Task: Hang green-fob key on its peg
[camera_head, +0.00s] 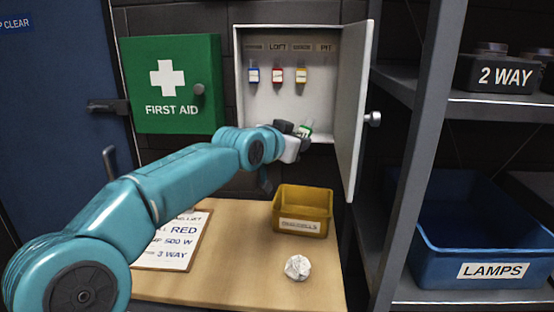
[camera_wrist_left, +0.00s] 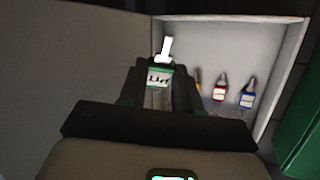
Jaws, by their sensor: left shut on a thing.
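The green-fob key (camera_head: 305,129) is held at the tip of my left gripper (camera_head: 298,136), in front of the lower part of the open key cabinet (camera_head: 290,114). In the left wrist view the key's fob (camera_wrist_left: 158,78) shows green edges and a label, with a pale shaft pointing up, between the shut fingers (camera_wrist_left: 160,90). Blue (camera_head: 253,75), red (camera_head: 277,75) and yellow (camera_head: 301,75) fob keys hang in a row inside the cabinet, under labels of which LOFT and PIT are legible. The pegs themselves are too small to make out. My right gripper is not in view.
The cabinet door (camera_head: 352,110) stands open on the right. A green first aid box (camera_head: 172,84) is on the left. Below, the bench (camera_head: 235,255) holds a yellow bin (camera_head: 302,211), crumpled paper (camera_head: 298,267) and a written board (camera_head: 178,245). Shelving (camera_head: 415,150) stands at right.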

